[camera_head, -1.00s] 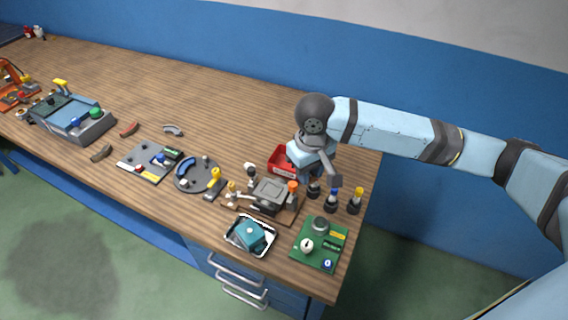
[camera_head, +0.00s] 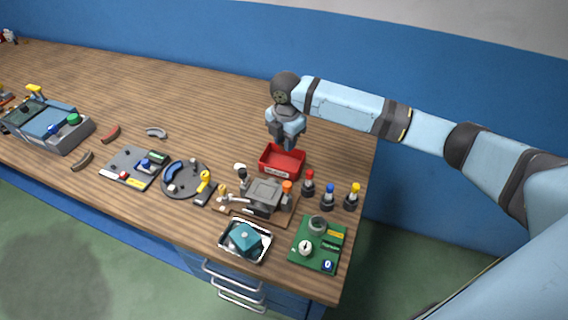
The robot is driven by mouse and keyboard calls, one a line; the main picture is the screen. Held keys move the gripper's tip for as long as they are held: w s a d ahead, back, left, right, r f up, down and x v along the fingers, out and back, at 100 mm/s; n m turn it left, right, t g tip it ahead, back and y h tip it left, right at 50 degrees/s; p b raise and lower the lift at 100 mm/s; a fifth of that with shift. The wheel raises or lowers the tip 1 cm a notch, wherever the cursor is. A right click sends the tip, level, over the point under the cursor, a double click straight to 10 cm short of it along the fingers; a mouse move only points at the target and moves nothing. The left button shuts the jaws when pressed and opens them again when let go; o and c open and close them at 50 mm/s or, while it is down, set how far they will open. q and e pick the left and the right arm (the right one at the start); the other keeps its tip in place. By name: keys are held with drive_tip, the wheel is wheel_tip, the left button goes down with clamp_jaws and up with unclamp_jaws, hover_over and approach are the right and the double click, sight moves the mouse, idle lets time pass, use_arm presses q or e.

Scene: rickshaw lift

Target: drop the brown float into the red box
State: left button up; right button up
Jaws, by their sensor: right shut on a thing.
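The red box (camera_head: 284,163) is a small open tray toward the back right of the bench, behind the grey carburetor body (camera_head: 264,194). My right gripper (camera_head: 290,146) points down at the box's back edge, its fingertips about over the opening. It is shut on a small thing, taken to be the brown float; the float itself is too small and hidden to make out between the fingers. I cannot tell whether the fingers touch the box. My left gripper is not in view.
Several bottles with coloured caps (camera_head: 328,199) stand right of the box. A green board (camera_head: 319,244) and a metal tray with a teal part (camera_head: 245,239) lie in front. A round grey plate (camera_head: 184,181) is to the left. The bench behind the box is clear.

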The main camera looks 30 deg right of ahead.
drive_tip(key=w+d+f+n, duration=0.3)
drive_tip(key=w+n, duration=0.2)
drive_tip(key=n, duration=0.6)
drive_tip(key=n+b, duration=0.3)
drive_tip(key=b, duration=0.3)
hover_over(287, 164)
wheel_tip(287, 164, down, 7)
drive_tip(key=shift+r, duration=0.1)
drive_tip(key=shift+f, duration=0.3)
drive_tip(key=o, duration=1)
drive_tip(key=shift+r, duration=0.1)
